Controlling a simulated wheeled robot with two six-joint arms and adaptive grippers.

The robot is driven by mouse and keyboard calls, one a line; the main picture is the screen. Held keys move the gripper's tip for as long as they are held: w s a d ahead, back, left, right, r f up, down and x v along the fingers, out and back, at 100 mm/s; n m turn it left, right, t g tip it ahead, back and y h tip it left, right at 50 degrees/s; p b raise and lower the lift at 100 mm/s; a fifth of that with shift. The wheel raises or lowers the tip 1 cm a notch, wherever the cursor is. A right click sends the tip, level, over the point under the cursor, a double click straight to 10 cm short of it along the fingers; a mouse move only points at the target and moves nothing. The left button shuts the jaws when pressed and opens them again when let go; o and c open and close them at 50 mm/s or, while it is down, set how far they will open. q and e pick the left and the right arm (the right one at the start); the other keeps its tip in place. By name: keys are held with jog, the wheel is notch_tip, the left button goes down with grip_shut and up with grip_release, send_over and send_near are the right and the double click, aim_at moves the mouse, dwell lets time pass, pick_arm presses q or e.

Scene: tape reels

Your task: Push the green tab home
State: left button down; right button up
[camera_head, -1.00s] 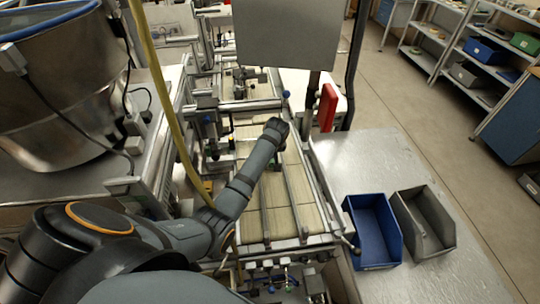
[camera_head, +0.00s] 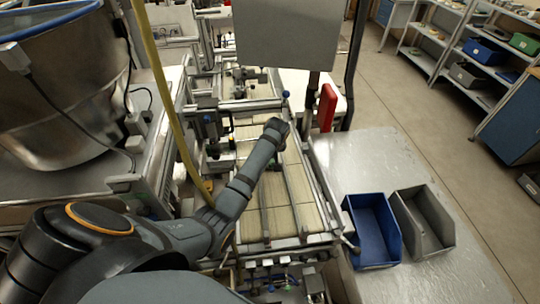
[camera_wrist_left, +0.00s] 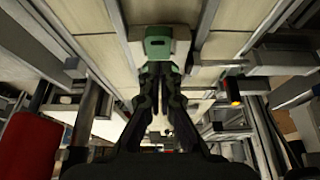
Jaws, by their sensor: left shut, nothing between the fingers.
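The green tab (camera_wrist_left: 158,45) shows at the top centre of the left wrist view, beside a pale block (camera_wrist_left: 182,40). It lies over the light belt plates. My left gripper (camera_wrist_left: 163,70) is shut and empty, its dark fingertips just below the tab in that view. I cannot tell whether they touch it. In the head view my left arm reaches over the conveyor (camera_head: 290,205), and its wrist end hides the gripper and the tab. My right gripper is not in view.
A red box (camera_head: 327,108) stands on the conveyor's right side, below a grey panel (camera_head: 290,35). A blue bin (camera_head: 374,262) and a grey bin (camera_head: 447,245) sit on the metal table at right. A large metal bowl (camera_head: 60,120) and a yellow hose (camera_head: 163,90) are at left.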

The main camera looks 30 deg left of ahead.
pick_arm(q)
jog(key=shift+f+b, duration=0.4)
jog(key=shift+f, duration=0.6)
dwell(0.4)
jog(key=shift+s+f+p, duration=0.1)
jog(key=shift+p, duration=0.45)
dwell(1.5)
notch_tip(320, 180, up, 3)
jog(key=shift+f+p, duration=0.1)
jog(key=shift+p, duration=0.45)
jog(key=shift+r, duration=2.15)
